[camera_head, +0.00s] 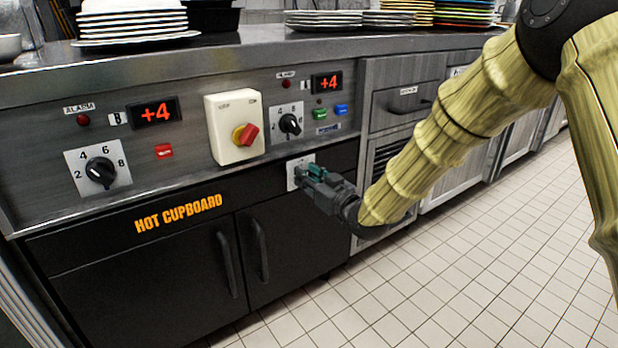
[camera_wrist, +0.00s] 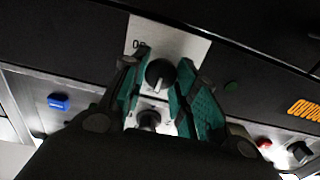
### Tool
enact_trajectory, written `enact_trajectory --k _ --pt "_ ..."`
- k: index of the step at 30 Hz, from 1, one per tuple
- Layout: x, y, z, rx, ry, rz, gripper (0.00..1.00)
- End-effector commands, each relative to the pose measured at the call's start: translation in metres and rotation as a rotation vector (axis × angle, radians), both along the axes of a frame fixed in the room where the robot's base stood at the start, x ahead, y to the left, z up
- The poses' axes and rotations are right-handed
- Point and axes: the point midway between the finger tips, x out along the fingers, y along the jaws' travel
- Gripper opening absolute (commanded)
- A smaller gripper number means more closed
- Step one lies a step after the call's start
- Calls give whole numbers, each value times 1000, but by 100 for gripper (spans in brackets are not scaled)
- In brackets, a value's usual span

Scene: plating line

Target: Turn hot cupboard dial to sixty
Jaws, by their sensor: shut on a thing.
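The hot cupboard dial (camera_wrist: 160,74) is a round black knob with a light pointer line, on a white plate (camera_wrist: 178,42) with partly hidden lettering. In the head view its white plate (camera_head: 291,181) sits on the black hot cupboard front, right of the orange "HOT CUPBOARD" lettering (camera_head: 178,213). My gripper (camera_head: 311,172) is at this plate and covers the knob there. In the wrist view my gripper (camera_wrist: 164,62) has one green-padded finger on each side of the knob, shut on it. The scale marks are too hidden to read the setting.
Above are two dials marked 2 to 8 (camera_head: 100,171) (camera_head: 290,124), a red and yellow switch on a cream box (camera_head: 245,134), and red "+4" displays (camera_head: 155,112). Plate stacks (camera_head: 135,20) stand on the steel counter. Tiled floor (camera_head: 400,300) is clear.

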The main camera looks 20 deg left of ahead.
Motion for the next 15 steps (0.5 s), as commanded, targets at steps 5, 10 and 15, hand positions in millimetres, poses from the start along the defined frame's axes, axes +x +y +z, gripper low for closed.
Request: enact_trajectory --k 5,10,15 --pt "0 -1 1 6 8 -1 5" --pt "1 -1 3 31 40 -1 5" --pt "1 -1 5 82 105 -2 5"
